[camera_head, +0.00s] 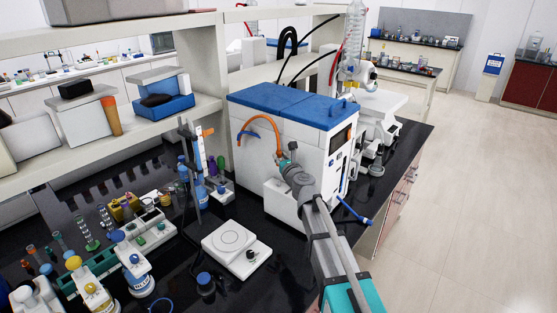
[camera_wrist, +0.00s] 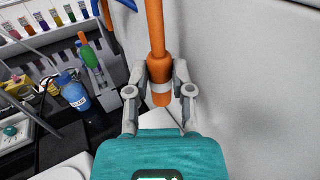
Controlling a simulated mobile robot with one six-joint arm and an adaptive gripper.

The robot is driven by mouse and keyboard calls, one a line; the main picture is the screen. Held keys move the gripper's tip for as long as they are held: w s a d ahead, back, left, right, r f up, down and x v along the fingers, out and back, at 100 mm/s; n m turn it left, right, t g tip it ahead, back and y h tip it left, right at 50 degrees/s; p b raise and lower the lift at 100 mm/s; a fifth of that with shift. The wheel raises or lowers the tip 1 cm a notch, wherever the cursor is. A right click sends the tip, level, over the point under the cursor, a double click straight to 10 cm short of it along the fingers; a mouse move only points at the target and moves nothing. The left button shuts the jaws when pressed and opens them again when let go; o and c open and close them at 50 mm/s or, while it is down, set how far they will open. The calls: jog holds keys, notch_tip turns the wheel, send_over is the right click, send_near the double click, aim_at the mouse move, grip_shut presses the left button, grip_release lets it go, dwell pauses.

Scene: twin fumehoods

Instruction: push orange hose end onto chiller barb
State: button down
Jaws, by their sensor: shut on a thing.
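The chiller (camera_head: 290,105) is a white box with a blue top, standing on the black bench. The orange hose (camera_head: 262,119) arches over its left-hand face and comes down to my gripper (camera_head: 285,161), which is close to that face. In the wrist view my gripper (camera_wrist: 161,72) is shut on the orange hose end (camera_wrist: 160,70), with one finger on each side. The chiller's white wall (camera_wrist: 245,70) fills the right of the wrist view. I cannot make out the barb in either view.
A blue hose (camera_head: 248,134) curves beside the orange one. A white hotplate (camera_head: 236,246) stands in front of the chiller. A stand with blue bottles (camera_head: 199,165) is to the left, and it crowds the wrist view's left side. Several bottles and racks fill the left bench.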

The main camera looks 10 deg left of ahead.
dwell(0.4)
jog(key=shift+f+b, duration=2.9)
jog(key=shift+f, duration=0.05)
jog(key=shift+f+b, duration=1.6)
dwell(0.4)
jog(key=shift+c, duration=2.1)
grip_release()
jog(key=shift+r, duration=0.1)
jog(key=shift+s, duration=0.1)
jog(key=v, duration=1.2)
